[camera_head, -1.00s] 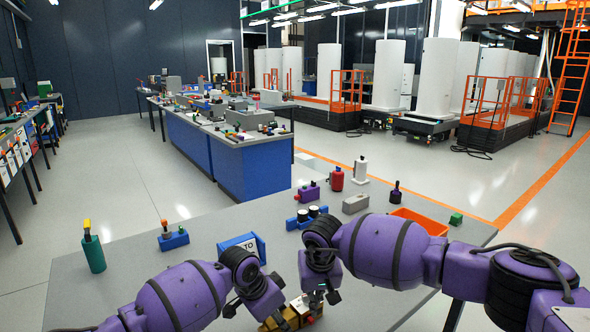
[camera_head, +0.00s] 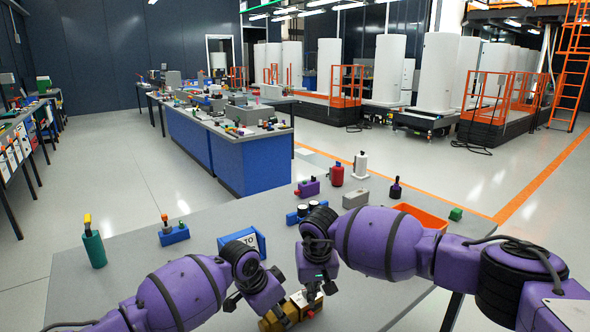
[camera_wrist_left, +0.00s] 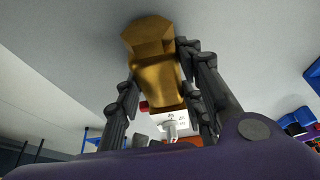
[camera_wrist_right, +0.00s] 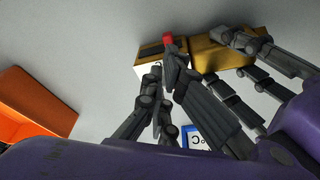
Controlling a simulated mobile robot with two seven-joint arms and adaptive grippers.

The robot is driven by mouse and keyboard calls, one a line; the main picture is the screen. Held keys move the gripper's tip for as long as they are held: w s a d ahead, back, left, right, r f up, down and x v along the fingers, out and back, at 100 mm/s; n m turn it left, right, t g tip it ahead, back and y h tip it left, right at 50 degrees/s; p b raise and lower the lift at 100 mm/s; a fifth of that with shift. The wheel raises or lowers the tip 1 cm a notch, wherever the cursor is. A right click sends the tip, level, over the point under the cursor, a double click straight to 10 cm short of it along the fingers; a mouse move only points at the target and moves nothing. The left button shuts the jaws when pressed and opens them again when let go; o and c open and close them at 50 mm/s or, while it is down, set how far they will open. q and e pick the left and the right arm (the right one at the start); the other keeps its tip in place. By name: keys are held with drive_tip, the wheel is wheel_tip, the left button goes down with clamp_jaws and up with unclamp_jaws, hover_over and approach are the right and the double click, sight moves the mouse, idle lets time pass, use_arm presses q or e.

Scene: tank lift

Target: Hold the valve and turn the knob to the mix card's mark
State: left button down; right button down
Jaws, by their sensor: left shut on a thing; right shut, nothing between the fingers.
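The brass valve (camera_head: 272,319) lies low in the head view on the grey table. My left gripper (camera_head: 259,306) is shut on its brass body, which shows between the fingers in the left wrist view (camera_wrist_left: 158,72). A white plate (camera_wrist_left: 172,122) with a pale knob-like part sits at the valve's end there. My right gripper (camera_head: 319,291) is shut and empty, close over the valve's right end. In the right wrist view its fingers partly hide the valve (camera_wrist_right: 205,58) and a red part (camera_wrist_right: 168,40). The blue-framed card (camera_head: 243,240) stands behind the grippers; the knob's mark cannot be read.
An orange tray (camera_head: 424,216) is at the right. The table's left front is clear.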

drive_tip(key=shift+s+a+f, duration=0.15)
drive_tip(key=shift+s+a, duration=0.1)
drive_tip(key=shift+a, duration=0.05)
idle(0.4)
drive_tip(key=shift+a, duration=0.35)
drive_tip(key=shift+w+a, duration=0.15)
drive_tip(key=shift+s, duration=0.2)
drive_tip(key=shift+s, duration=0.2)
drive_tip(key=w+v, duration=0.1)
drive_tip(key=v, duration=0.5)
drive_tip(key=shift+w, duration=0.25)
drive_tip(key=shift+r, duration=0.25)
wheel_tip(320, 180, down, 6)
drive_tip(key=d, duration=0.2)
idle(0.7)
